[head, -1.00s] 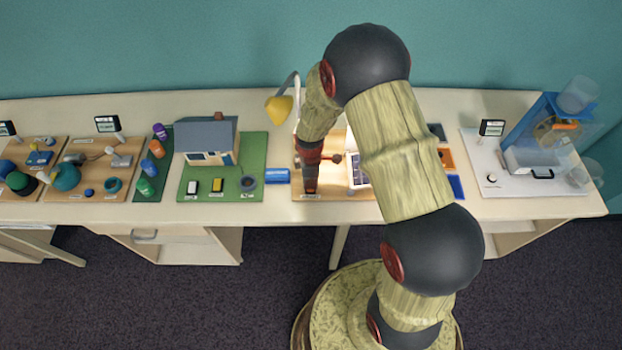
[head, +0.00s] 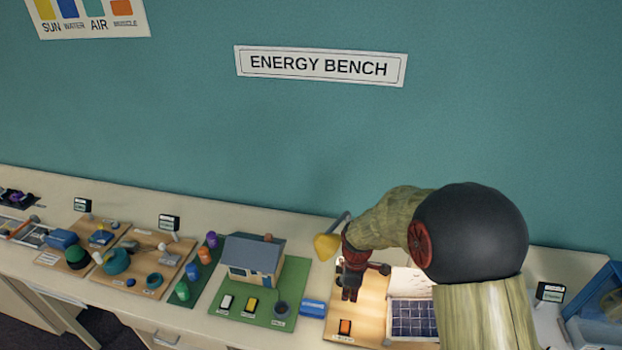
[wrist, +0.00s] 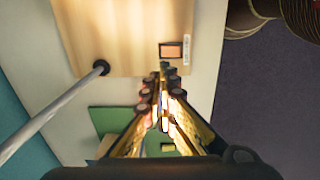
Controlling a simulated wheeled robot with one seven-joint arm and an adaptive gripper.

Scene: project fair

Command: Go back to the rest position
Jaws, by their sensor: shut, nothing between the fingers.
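My gripper (head: 350,293) hangs over the left part of a wooden board in the head view, just behind an orange switch (head: 344,327) at the board's front edge. In the wrist view my gripper (wrist: 163,75) has its fingers together with nothing between them. The switch (wrist: 172,51) shows beyond the fingertips there, apart from them as far as I can tell. My upper arm covers part of the bench on the right.
The wooden board (wrist: 110,30) carries a solar panel (head: 413,318). A yellow lamp (head: 327,246) stands close to my wrist, and its pole (wrist: 55,112) crosses the wrist view. A model house (head: 252,258) and a blue cylinder (head: 313,308) are to the left.

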